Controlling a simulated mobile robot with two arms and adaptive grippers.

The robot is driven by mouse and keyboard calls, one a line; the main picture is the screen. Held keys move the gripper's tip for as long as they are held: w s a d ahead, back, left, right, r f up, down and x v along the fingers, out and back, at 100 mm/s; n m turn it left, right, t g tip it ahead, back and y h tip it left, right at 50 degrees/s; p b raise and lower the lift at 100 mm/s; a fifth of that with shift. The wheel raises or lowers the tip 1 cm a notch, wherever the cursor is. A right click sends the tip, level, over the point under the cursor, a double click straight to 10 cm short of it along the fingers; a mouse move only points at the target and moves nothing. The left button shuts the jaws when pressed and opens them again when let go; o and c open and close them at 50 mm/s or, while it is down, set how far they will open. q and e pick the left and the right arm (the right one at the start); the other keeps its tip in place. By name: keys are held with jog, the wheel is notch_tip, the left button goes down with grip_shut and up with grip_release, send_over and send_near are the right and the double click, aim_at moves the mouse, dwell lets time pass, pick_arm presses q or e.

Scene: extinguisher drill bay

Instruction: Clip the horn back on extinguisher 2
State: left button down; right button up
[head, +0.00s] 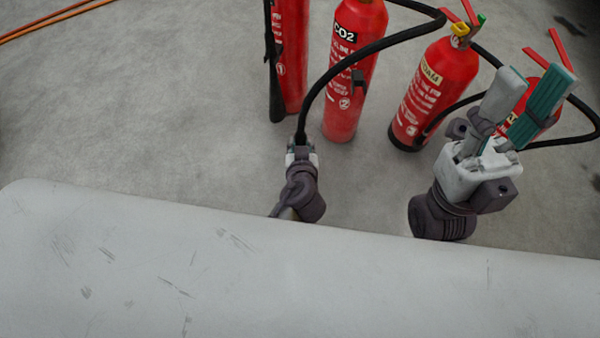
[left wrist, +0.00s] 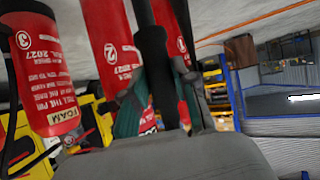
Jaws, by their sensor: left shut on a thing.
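Extinguisher 2 (head: 352,75) is a red cylinder marked CO2, upright on the floor. It also shows in the left wrist view (left wrist: 110,42). A small black clip (head: 358,84) sits on its side with nothing in it. Its black hose (head: 330,82) arches from the upper right down to my left gripper (head: 301,148). My left gripper is shut on the black horn (left wrist: 153,70) at the hose's end, to the left of and apart from the clip. The horn's lower part is hidden in the head view. My right gripper (head: 528,92) is open and empty, in front of the rightmost extinguisher.
Extinguisher 1 (head: 293,60) stands to the left with its own black horn (head: 273,85) along its side. Extinguisher 3 (head: 432,95), marked FOAM, and another extinguisher (head: 540,118) stand to the right. A pale, scuffed surface (head: 180,270) fills the foreground.

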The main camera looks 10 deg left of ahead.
pick_arm(q)
jog(key=shift+r+p, duration=1.05)
jog(key=shift+r, duration=0.45)
